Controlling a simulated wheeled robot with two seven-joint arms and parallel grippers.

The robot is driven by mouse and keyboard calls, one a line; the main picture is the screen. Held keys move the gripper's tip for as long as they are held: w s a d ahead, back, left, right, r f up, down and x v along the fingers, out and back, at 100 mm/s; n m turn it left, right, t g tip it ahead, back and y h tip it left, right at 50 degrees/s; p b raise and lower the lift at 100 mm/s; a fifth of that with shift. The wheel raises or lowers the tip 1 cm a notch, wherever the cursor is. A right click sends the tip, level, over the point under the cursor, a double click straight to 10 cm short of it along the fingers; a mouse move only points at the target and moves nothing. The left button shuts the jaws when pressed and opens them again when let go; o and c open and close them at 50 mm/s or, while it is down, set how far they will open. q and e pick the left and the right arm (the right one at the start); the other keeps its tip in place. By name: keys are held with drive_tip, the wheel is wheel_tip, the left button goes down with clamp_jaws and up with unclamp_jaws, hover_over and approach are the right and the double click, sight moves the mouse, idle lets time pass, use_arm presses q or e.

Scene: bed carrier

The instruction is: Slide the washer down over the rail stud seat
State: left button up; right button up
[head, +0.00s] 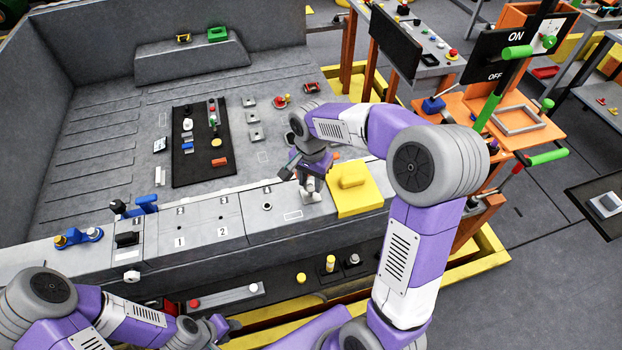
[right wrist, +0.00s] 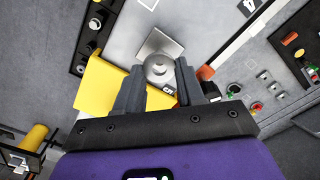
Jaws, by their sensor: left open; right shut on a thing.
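My right gripper (head: 308,182) is low over the grey front ledge (head: 190,232), left of a yellow block. In the right wrist view its two dark fingers (right wrist: 159,72) are closed on a round silver washer (right wrist: 158,69) with a small knob or hole at its centre. A square metal plate (right wrist: 158,43) shows behind the washer. The stud seat cannot be made out clearly; the washer and fingers may cover it. I cannot tell whether the washer touches the plate. My left gripper (head: 218,326) is at the bottom left, below the ledge, open and apart from the washer.
The yellow block (head: 357,188) stands close beside the right gripper. A black mat (head: 200,143) with several small parts lies on the grey bed. Blue clamps (head: 78,237) sit on the ledge's left end. An orange-topped control stand (head: 500,118) is at right.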

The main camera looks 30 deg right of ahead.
drive_tip(key=shift+f+b, duration=1.3)
drive_tip(key=shift+f, duration=0.4)
drive_tip(key=o, duration=1.1)
drive_tip(key=shift+r, duration=0.1)
wheel_tip(320, 180, up, 8)
drive_tip(key=shift+f+p, duration=0.25)
drive_tip(key=shift+p, duration=0.35)
